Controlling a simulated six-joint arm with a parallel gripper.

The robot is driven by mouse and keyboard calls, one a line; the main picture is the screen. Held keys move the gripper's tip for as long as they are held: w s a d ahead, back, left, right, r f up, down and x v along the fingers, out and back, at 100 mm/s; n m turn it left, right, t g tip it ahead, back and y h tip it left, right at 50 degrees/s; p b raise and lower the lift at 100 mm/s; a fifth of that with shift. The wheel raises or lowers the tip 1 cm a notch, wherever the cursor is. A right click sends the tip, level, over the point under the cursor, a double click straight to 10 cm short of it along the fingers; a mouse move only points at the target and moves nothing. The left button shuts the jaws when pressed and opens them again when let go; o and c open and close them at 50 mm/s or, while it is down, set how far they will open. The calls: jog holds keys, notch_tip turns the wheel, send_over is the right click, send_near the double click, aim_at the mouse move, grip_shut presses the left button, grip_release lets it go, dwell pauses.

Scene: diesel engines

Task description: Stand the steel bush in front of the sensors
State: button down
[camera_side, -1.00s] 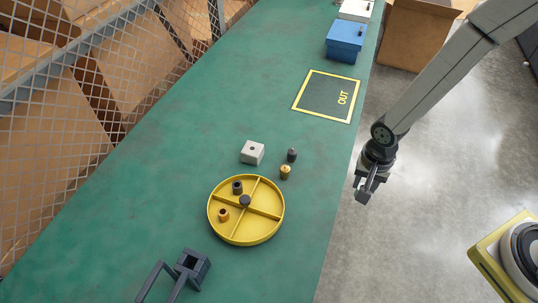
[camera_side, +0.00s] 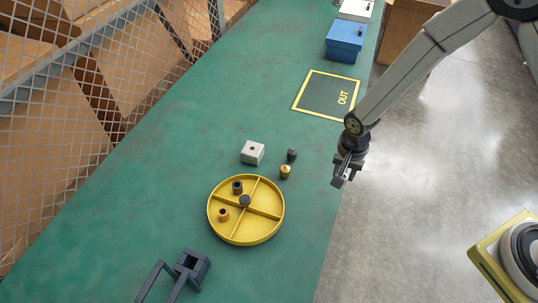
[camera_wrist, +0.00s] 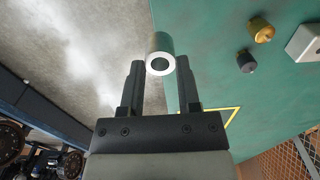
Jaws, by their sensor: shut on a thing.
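My gripper (camera_side: 343,181) is shut on the steel bush, above the right edge of the green bench in the side view. The steel bush (camera_wrist: 161,58), a silver ring with a round hole, shows between the fingertips in the wrist view; in the side view it is hard to make out. Two small stubby pieces, apparently the sensors, stand on the bench left of my gripper: a dark one (camera_side: 292,154) and a brass one (camera_side: 285,172). They also show in the wrist view, dark (camera_wrist: 246,61) and brass (camera_wrist: 262,30), apart from the bush.
A pale block with a hole (camera_side: 252,153) stands left of the sensors. A divided yellow tray (camera_side: 254,238) holds a dark bush (camera_side: 237,187) and an orange bush (camera_side: 223,215). A grey fixture (camera_side: 193,266) lies nearer. The OUT square (camera_side: 326,95) is empty; a blue box (camera_side: 345,42) stands beyond.

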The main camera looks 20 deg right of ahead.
jog(key=w+f, duration=0.3)
jog(key=w+a+f, duration=0.1)
jog(key=w+f, duration=0.2)
jog(key=shift+w+a+f, duration=0.1)
jog(key=shift+a, duration=0.1)
jog(key=shift+w+f, duration=0.15)
jog(key=shift+f, duration=0.05)
jog(key=shift+w+a+f, duration=0.1)
jog(key=shift+f, duration=1.55)
jog(key=shift+f, duration=0.15)
jog(key=shift+c, duration=1.6)
grip_release()
